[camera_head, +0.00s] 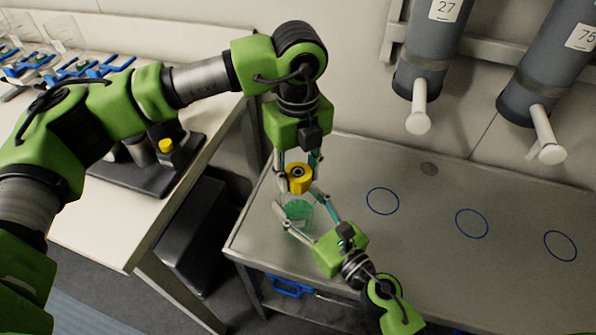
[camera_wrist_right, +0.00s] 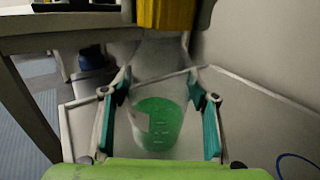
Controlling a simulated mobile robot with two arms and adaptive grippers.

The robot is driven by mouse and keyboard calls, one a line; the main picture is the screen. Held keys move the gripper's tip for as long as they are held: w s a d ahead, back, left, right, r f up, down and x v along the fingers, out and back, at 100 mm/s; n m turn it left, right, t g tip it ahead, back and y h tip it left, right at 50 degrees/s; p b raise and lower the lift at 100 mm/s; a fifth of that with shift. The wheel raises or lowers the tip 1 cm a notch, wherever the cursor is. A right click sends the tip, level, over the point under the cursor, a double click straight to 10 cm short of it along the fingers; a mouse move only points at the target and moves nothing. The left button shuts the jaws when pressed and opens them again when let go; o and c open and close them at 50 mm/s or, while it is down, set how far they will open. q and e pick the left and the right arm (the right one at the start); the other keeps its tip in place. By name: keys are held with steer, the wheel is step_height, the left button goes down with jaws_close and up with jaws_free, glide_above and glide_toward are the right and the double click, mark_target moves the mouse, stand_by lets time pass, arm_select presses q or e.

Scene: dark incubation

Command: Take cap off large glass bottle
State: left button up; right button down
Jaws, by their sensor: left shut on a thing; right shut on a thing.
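The large glass bottle (camera_head: 298,214) holds green liquid and stands upright near the left end of the grey bench. In the right wrist view the clear bottle (camera_wrist_right: 158,122) is between the teal finger pads. My right gripper (camera_head: 299,205) is shut on the bottle's body from the front right. The yellow cap (camera_head: 299,178) is directly above the bottle, and it also shows at the top of the right wrist view (camera_wrist_right: 172,12). My left gripper (camera_head: 298,184) points down and is shut on the cap. I cannot tell whether cap and neck still touch.
Blue circles (camera_head: 382,201) mark the clear bench top (camera_head: 420,240) to the right. Grey cylinders (camera_head: 432,60) with white handles hang on the wall above. A white table (camera_head: 110,215) with a dark device stands at the left, across a gap.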

mark_target(298, 175)
arm_select(q)
steer(key=n, duration=0.4)
steer(key=shift+r, duration=0.3)
stand_by(0.4)
steer(key=shift+r, duration=0.85)
steer(key=shift+r, duration=2)
arm_select(e)
steer(key=c, duration=0.7)
jaws_free()
steer(key=shift+c, duration=0.2)
